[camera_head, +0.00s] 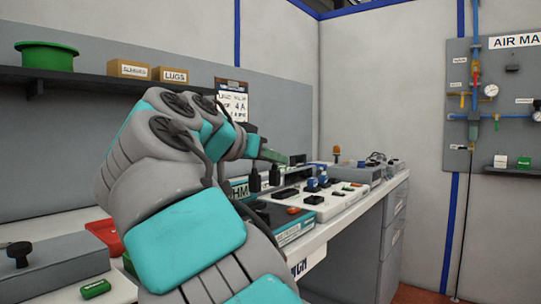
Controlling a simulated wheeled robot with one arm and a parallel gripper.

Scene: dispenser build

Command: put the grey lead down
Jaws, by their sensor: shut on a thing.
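My arm reaches from the bottom centre up and over the workbench. My gripper (272,156) is at its far end, small and partly hidden by the wrist, above the bench. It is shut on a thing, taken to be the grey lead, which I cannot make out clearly. A dark cable (247,217) runs down beside my forearm.
A white panel (334,206) with black, blue and green parts lies right of the gripper, on the crowded bench. A red tray (104,234), a grey block with a black knob (45,262) and a green piece (95,288) are at left. Open floor lies right of the drawers (394,230).

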